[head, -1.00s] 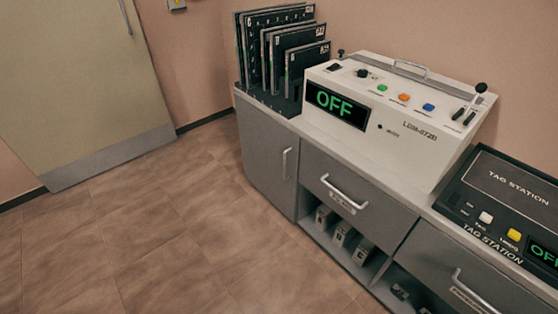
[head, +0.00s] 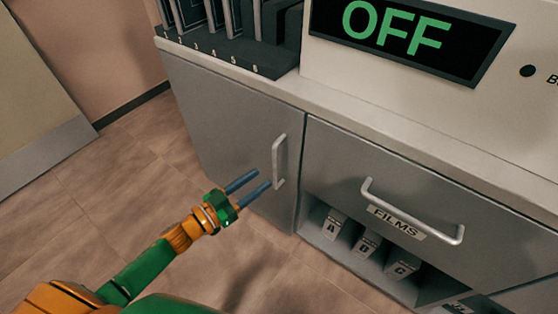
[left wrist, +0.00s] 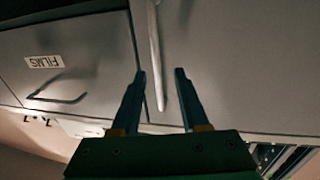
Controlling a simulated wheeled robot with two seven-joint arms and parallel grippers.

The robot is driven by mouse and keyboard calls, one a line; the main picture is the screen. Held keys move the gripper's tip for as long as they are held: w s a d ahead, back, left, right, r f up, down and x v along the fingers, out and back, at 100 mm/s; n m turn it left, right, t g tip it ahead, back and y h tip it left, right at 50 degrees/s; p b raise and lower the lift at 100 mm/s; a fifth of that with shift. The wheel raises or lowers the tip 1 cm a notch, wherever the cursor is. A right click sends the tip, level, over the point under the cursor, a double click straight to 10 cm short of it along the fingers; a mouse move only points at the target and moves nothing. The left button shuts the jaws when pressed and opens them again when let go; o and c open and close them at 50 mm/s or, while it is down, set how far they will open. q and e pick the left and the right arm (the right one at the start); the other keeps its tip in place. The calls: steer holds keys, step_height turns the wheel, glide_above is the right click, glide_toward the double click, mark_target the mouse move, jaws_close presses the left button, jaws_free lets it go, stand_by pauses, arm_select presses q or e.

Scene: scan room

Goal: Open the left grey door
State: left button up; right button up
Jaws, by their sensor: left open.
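The left grey door (head: 222,125) of the cabinet is closed, with an upright pale bar handle (head: 279,162) near its right edge. My left gripper (head: 264,178) is open, its two dark fingers pointing at the lower part of the handle. In the left wrist view the gripper (left wrist: 161,72) has a finger on each side of the handle (left wrist: 155,50), with gaps on both sides. I cannot tell how deep the bar lies between the fingers. The door (left wrist: 240,60) also fills the right of that view. My right gripper is not in view.
Right of the door is a drawer labelled FILMS (head: 340,160) with its own bar handle (head: 410,212). Below it an open shelf holds boxes A (head: 334,224), B and C. A white machine reading OFF (head: 320,65) stands on top. Floor (head: 120,185) is clear at left.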

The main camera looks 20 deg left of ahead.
mark_target(275, 186)
arm_select(q)
steer(key=x, duration=0.3)
steer(key=b+x, duration=0.1)
steer(key=x, duration=0.2)
steer(key=shift+s+d+r, duration=0.1)
steer(key=shift+d+r, duration=0.1)
steer(key=shift+d, duration=0.1)
jaws_close()
stand_by(0.9)
